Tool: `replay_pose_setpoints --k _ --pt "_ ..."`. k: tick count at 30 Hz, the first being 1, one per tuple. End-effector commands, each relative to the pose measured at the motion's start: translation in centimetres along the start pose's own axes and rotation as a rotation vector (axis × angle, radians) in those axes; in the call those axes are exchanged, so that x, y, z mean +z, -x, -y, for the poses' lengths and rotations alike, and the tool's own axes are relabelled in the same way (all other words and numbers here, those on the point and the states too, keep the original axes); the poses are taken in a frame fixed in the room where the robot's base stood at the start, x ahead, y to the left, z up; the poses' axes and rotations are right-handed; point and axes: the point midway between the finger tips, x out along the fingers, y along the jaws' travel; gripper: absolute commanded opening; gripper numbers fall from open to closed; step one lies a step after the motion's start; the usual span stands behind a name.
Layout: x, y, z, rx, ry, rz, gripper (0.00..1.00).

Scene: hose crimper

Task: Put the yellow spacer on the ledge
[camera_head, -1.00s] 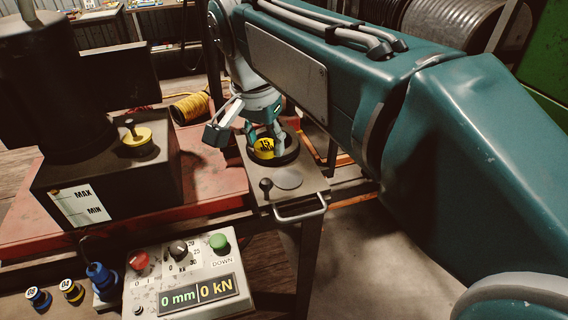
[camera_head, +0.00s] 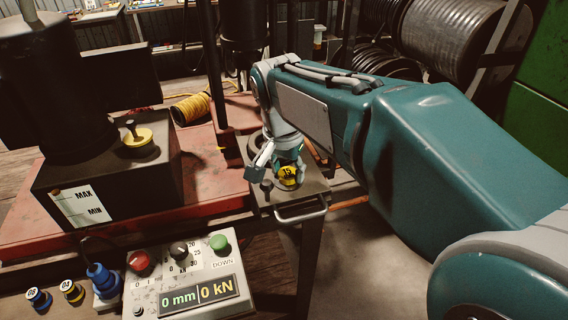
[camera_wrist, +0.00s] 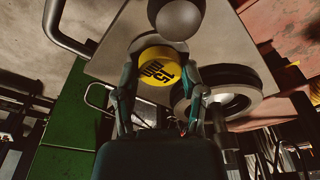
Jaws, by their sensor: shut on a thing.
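The yellow spacer (camera_head: 289,177), a round piece marked 15, is in my gripper (camera_head: 288,167). The wrist view shows its yellow face (camera_wrist: 160,75) between the two fingers of my gripper (camera_wrist: 160,100). The fingers are shut on it.
A handle (camera_head: 300,214) sticks out at the ledge's front. A control box (camera_head: 190,280) reading 0 mm and 0 kN stands in front to the left.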

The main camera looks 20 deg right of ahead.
Motion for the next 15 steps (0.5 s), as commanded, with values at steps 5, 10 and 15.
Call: replay_pose_setpoints --k 5,10,15 --pt "0.03 -0.08 0.0 0.001 0.0 0.0 0.89" --pt "0.03 -0.07 0.0 0.0 0.0 0.0 0.89" --pt "0.02 -0.03 0.0 0.0 0.0 0.0 0.89"
